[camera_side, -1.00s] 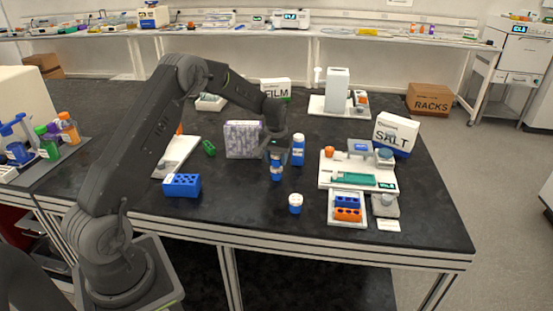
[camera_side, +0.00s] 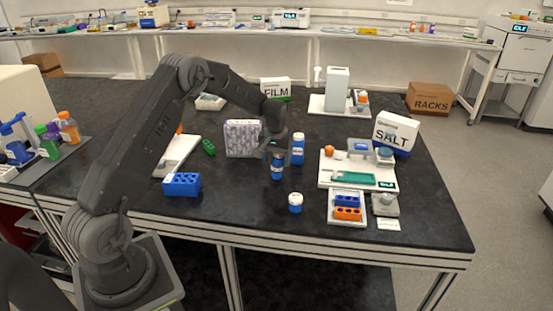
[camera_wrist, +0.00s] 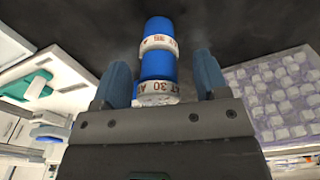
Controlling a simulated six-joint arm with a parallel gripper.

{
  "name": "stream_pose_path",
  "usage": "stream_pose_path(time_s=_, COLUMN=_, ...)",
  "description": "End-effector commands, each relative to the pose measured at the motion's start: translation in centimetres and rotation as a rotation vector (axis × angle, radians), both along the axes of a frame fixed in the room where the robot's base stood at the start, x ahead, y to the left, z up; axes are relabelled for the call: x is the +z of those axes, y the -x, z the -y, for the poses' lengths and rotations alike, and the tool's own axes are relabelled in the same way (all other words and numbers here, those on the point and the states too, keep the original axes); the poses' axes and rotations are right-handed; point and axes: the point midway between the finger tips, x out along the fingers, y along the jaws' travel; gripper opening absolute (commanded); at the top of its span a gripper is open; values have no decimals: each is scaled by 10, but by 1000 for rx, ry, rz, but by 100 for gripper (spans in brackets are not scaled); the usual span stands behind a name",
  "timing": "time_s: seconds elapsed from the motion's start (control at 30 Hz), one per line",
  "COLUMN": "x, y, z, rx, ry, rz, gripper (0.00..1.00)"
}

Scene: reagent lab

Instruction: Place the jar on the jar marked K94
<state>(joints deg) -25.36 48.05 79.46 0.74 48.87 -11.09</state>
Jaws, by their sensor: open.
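My gripper (camera_side: 275,152) is open, pointing down over a blue jar (camera_side: 277,171) with a white label near the middle of the bench. In the wrist view, a blue column with two white label bands (camera_wrist: 158,66) shows between and beyond my open fingers (camera_wrist: 160,85). The nearer band carries red print that seems to include "30"; whether this is one jar or two stacked is unclear. A blue bottle or jar (camera_side: 298,150) stands just behind to the right. A small blue jar with a white top (camera_side: 295,203) stands nearer the front edge. No K94 mark is legible.
A purple-patterned box (camera_side: 242,139) stands close to the left of my gripper. A blue block rack (camera_side: 182,185) is front left. A white tray (camera_side: 325,180) with a green item, and a small tray of blue and orange racks (camera_side: 333,217), lie right. The front middle bench is mostly clear.

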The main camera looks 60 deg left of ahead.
Motion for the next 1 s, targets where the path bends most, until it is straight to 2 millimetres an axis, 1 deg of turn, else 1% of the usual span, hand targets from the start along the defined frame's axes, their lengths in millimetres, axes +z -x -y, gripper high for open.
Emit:
stream_pose_path(time_s=0.17, x=24, y=0, z=0, rx=0, ry=-2, rz=5, gripper=67)
stream_pose_path(time_s=0.4, x=76, y=3, z=2, rx=-1, ry=-2, rz=4, gripper=67)
stream_pose_path(time_s=0.5, x=94, y=4, z=3, rx=-1, ry=-2, rz=4, gripper=67)
stream_pose_path(time_s=0.6, x=107, y=5, z=4, rx=-1, ry=0, rz=2, gripper=67)
stream_pose_path(time_s=0.77, x=121, y=6, z=6, rx=-4, ry=-1, rz=3, gripper=67)
stream_pose_path(time_s=0.87, x=137, y=11, z=17, rx=-25, ry=-7, rz=17, gripper=67)
stream_pose_path(time_s=0.97, x=164, y=25, z=43, rx=-74, ry=-21, rz=49, gripper=67)
stream_pose_path(time_s=1.0, x=177, y=34, z=56, rx=-99, ry=-28, rz=65, gripper=67)
